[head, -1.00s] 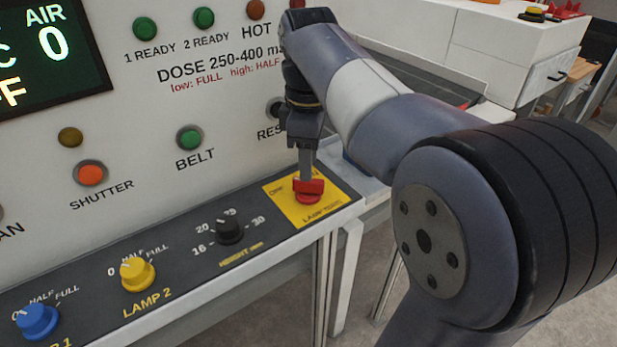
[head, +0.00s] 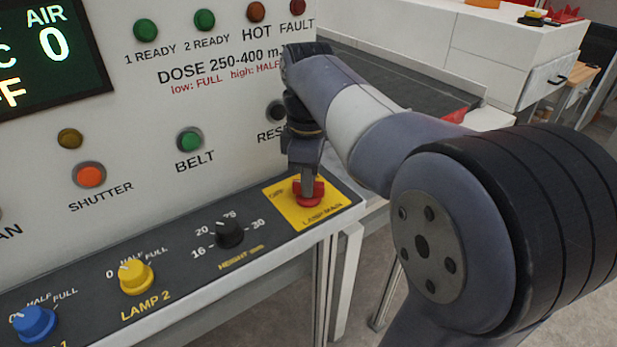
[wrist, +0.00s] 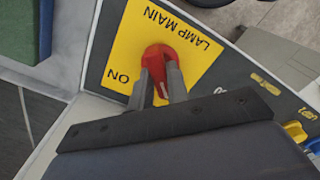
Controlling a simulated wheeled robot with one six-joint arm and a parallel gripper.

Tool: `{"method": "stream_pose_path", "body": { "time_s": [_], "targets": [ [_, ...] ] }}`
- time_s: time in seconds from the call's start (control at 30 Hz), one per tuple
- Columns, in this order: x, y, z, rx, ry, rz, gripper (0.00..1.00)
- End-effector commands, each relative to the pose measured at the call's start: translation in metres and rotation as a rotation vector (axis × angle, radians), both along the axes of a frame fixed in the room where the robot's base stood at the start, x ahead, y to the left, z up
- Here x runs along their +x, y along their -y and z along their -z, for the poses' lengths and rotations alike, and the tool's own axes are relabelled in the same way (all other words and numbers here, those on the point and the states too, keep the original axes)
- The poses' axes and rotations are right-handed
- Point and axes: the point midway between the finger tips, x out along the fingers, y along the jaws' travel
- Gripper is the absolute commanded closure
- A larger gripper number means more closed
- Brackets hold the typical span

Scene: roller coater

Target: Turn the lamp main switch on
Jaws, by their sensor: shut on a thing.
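The lamp main switch is a red rotary handle (head: 309,191) on a yellow plate (head: 291,207) at the right end of the sloped dark panel. My gripper (head: 308,182) is above it, pointing down, with its fingers closed around the red handle. In the wrist view the red handle (wrist: 158,58) sits between the two fingers (wrist: 159,84). The plate there reads "LAMP MAIN" and "ON". The fingers cover part of the handle, so its exact pointing direction is hard to tell.
Left of the plate on the panel are a black height knob (head: 230,233), a yellow lamp 2 knob (head: 135,276) and a blue knob (head: 35,323). The upright panel behind carries a green belt button (head: 189,140) and an orange shutter button (head: 89,174). A conveyor (head: 400,85) extends behind.

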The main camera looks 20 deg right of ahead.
Motion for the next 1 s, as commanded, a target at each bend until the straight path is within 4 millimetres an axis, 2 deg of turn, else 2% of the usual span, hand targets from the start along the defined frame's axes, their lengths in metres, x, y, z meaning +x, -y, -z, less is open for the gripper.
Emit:
{"method": "stream_pose_path", "body": {
  "time_s": [0.1, 0.53, 0.77, 1.0],
  "targets": [
    [-0.0002, -0.0001, 0.0, 0.0, -0.001, 0.0, 1.0],
    [-0.0004, -0.0002, -0.0017, 0.0, -0.002, 0.058, 1.0],
    [-0.0002, -0.0002, -0.0034, 0.001, -0.003, 0.209, 1.0],
    [-0.0003, -0.0001, -0.0033, 0.0, -0.003, 0.431, 1.0]
  ]
}}
